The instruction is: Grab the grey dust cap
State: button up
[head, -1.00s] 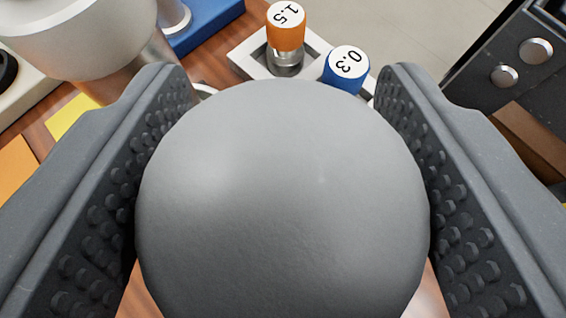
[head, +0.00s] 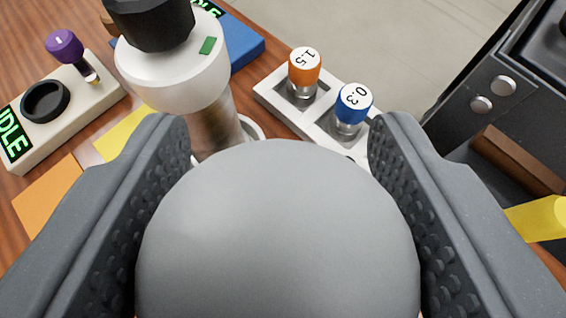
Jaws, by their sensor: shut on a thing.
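The grey dust cap (head: 280,235) is a large, smooth, rounded grey dome that fills the lower middle of the head view. My gripper (head: 278,150) is shut on it, with one dark studded finger pad on its left side and the other on its right. The lower part of the cap is cut off by the picture edge. What lies directly under the cap is hidden.
A white and metal device with a black top (head: 175,70) stands just beyond the left finger. A grey tray (head: 268,95) holds orange "1.5" (head: 303,68) and blue "0.3" (head: 352,105) knobs. A cream box (head: 95,95) is left; a dark unit (head: 480,75) is right.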

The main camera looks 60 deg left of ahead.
jog(key=s+d+r, duration=0.1)
jog(key=s+d, duration=0.2)
jog(key=s, duration=0.9)
jog(key=shift+d, duration=0.4)
